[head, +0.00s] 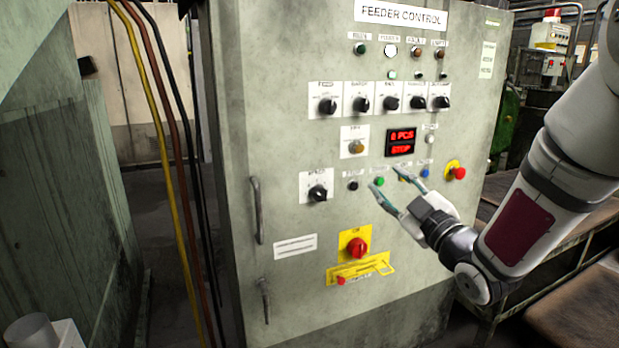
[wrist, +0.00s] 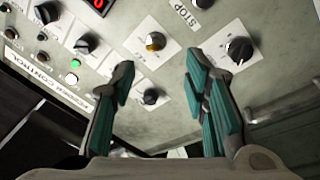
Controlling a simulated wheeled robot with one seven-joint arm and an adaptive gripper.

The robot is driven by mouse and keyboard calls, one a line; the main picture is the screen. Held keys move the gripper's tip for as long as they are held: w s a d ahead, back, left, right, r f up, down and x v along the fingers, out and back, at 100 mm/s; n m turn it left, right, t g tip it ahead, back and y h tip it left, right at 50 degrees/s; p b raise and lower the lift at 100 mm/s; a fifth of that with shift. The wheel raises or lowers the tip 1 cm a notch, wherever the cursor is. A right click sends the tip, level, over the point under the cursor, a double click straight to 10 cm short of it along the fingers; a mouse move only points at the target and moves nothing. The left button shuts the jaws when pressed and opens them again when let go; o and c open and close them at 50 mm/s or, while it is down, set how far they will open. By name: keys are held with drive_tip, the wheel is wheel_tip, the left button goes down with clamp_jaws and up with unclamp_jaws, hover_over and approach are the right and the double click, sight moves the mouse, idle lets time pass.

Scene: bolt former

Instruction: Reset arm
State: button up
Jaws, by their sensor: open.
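My gripper (head: 389,186) is in front of the feeder control cabinet, beside the lower row of buttons, with its fingers pointing at the panel. In the wrist view my gripper (wrist: 158,92) is open and empty, its two teal-padded fingers spread apart. The grey feeder control panel (head: 300,140) carries rows of knobs and buttons. A green button (head: 379,181) and a blue button (head: 425,173) sit close to the fingertips. I cannot tell whether a finger touches the panel. The red display (head: 400,142) reads "0 PCS" and "STOP".
A red emergency button (head: 459,173) is right of my gripper. A red rotary switch (head: 357,247) on a yellow plate is below left. A handle (head: 257,210) sticks out at the cabinet's left. Yellow, red and black cables (head: 165,130) hang further left. A bench (head: 575,235) stands at right.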

drive_tip(key=s+d+f+m+g+h, duration=0.1)
drive_tip(key=s+f+m+g+h, duration=0.3)
drive_tip(key=s, duration=0.3)
drive_tip(key=s+d+f+m+g+h, duration=0.1)
drive_tip(key=s+d+m+g+h, duration=0.1)
drive_tip(key=s+m+g+h, duration=0.35)
drive_tip(key=s+a+f+m+g+y, duration=0.1)
drive_tip(key=s+a+g, duration=0.15)
drive_tip(key=s, duration=0.75)
drive_tip(key=s+a+f+m+g+y, duration=0.15)
drive_tip(key=s+g, duration=0.25)
drive_tip(key=s, duration=0.5)
drive_tip(key=s+a+g+y, duration=0.1)
drive_tip(key=s+a+g, duration=0.15)
drive_tip(key=s, duration=0.75)
wheel_tip(320, 180, up, 28)
drive_tip(key=t+p, duration=0.3)
drive_tip(key=p, duration=2.4)
drive_tip(key=shift+s+d+r, duration=0.2)
drive_tip(key=shift+s+d, duration=0.15)
drive_tip(key=shift+s, duration=0.1)
drive_tip(key=shift+c, duration=0.2)
